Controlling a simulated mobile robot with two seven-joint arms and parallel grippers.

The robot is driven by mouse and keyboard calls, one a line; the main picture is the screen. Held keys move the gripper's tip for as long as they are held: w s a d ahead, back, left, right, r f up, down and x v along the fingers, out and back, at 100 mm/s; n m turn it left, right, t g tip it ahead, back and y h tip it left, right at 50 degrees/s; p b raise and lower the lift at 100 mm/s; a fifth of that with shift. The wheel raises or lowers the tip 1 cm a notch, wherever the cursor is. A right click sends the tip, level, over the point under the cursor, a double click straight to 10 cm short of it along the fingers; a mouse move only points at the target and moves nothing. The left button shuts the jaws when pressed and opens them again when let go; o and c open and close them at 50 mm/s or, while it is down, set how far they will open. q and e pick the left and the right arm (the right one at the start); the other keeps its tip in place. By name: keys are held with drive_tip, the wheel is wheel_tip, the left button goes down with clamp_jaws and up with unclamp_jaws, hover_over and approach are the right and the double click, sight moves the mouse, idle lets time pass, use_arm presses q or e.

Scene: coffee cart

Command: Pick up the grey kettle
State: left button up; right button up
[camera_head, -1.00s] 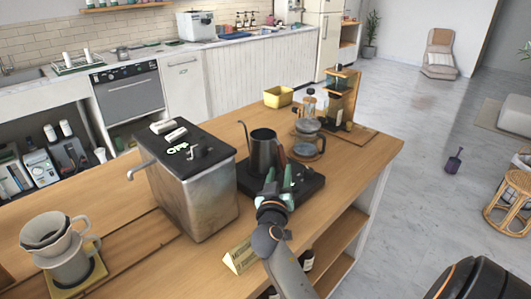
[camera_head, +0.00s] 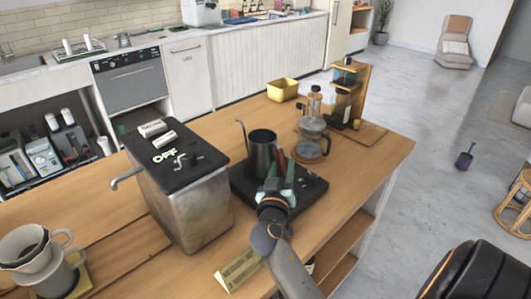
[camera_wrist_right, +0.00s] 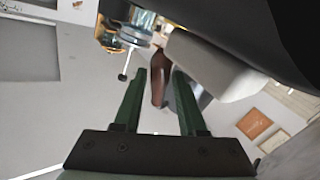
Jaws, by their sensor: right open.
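The grey kettle (camera_head: 262,154) stands upright on a black square base (camera_head: 305,188) on the wooden counter. Its thin spout points to the left and back, and its reddish-brown handle (camera_head: 282,161) faces my right gripper (camera_head: 279,174). The right gripper is open, at the handle side of the kettle. In the right wrist view the brown handle (camera_wrist_right: 158,80) shows between the two green fingers (camera_wrist_right: 158,72); I cannot tell whether they touch it. The gripper hides part of the kettle's lower right side. My left gripper is not in view.
A metal box (camera_head: 187,208) with a black top stands left of the kettle. A glass coffee maker (camera_head: 313,130) stands behind right, near a wooden stand (camera_head: 348,95). A yellow container (camera_head: 283,90) is at the back. A small sign (camera_head: 238,270) lies near the front edge.

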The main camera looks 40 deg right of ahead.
clamp_jaws()
idle(0.3)
drive_tip(key=shift+r, duration=0.2)
idle(1.0)
